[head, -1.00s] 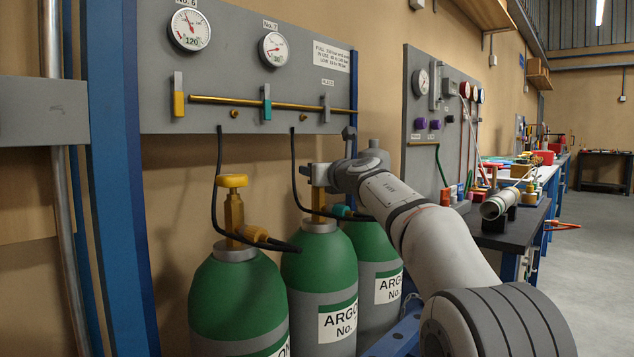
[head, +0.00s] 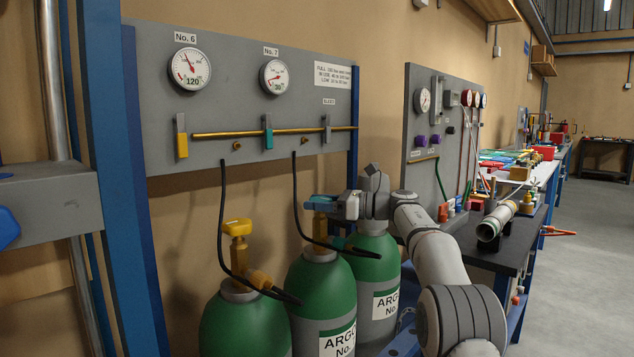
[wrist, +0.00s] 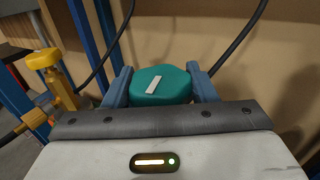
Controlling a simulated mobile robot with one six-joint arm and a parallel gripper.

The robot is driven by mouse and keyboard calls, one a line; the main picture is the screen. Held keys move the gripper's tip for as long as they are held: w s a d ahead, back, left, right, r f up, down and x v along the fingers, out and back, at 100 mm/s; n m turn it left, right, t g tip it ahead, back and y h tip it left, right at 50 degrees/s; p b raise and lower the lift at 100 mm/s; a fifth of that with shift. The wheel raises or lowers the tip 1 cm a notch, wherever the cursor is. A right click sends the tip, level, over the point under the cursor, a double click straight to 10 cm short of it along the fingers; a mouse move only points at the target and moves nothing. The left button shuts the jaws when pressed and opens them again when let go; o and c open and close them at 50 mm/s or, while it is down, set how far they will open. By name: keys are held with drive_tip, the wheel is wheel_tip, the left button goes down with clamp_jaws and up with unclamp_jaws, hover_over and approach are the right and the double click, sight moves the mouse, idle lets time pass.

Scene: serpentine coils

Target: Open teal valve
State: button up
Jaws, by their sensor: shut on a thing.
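The teal valve knob (wrist: 160,84) is a rounded cap with a pale mark on top, seen between my fingers in the wrist view. My gripper (wrist: 160,86) is shut on it, one blue-grey finger on each side. In the head view my gripper (head: 322,202) reaches in from the right at the top of the middle green cylinder (head: 322,285). The knob is mostly hidden there by the fingers. The brass valve body (head: 320,228) shows below. A teal lever (head: 268,132) hangs on the grey panel under gauge No. 7 (head: 274,77).
A yellow-knobbed cylinder (head: 245,325) stands to the left, and another green cylinder (head: 375,260) stands right, under my arm. Black hoses (head: 295,200) run from the panel (head: 230,50) to the cylinders. A blue post (head: 115,150) stands left; a cluttered bench (head: 500,240) is at right.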

drive_tip(key=shift+w+d+r+n+g+p, duration=0.1)
drive_tip(key=shift+r+n+g+p, duration=0.15)
drive_tip(key=shift+n+g+p, duration=1.25)
drive_tip(key=shift+r+m+g+p, duration=0.15)
drive_tip(key=shift+g+p, duration=0.55)
drive_tip(key=shift+p, duration=2.45)
drive_tip(key=shift+f+n+g+p, duration=0.25)
drive_tip(key=shift+n+g+p, duration=0.5)
drive_tip(key=shift+p, duration=0.55)
drive_tip(key=o, duration=1)
drive_tip(key=shift+f, duration=0.15)
